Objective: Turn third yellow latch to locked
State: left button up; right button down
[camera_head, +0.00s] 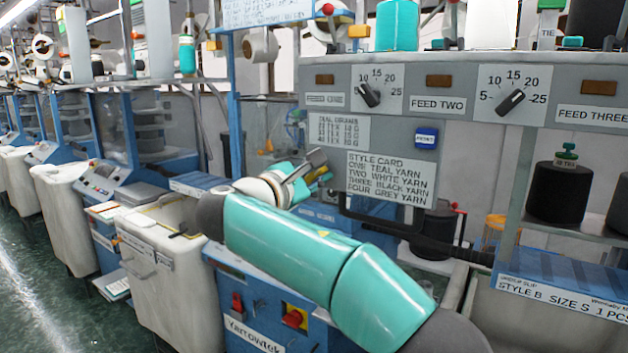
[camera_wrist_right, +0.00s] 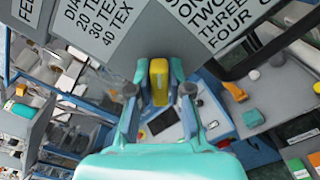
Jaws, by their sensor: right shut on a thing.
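My right arm reaches across the head view, and its gripper (camera_head: 318,172) is in front of the grey machine panel, just left of the style card. In the right wrist view the two fingers (camera_wrist_right: 159,88) are shut on an upright yellow latch (camera_wrist_right: 159,72), one finger on each side of it. In the head view the fingers mostly hide this latch. Which way the latch is turned, and whether it is the third one, I cannot tell. My left gripper is not in view.
The grey panel carries the style card (camera_head: 389,179), a dial chart (camera_head: 339,134) and two dials. A black yarn cone (camera_head: 559,192) stands at the right. A white bin (camera_head: 160,270) stands below left. A red switch (camera_head: 294,318) is under my arm.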

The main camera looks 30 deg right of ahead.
jog(key=m, duration=0.1)
jog(key=m+b, duration=0.1)
jog(key=m, duration=0.1)
jog(key=m+b, duration=0.1)
jog(key=shift+s+d+f+m, duration=0.1)
jog(key=shift+f+m, duration=0.15)
jog(key=shift+m, duration=0.15)
jog(key=shift+f+m+b, duration=0.1)
jog(key=shift+m+b, duration=0.55)
jog(key=shift+m, duration=1.25)
jog(key=c, duration=1.1)
grip_release()
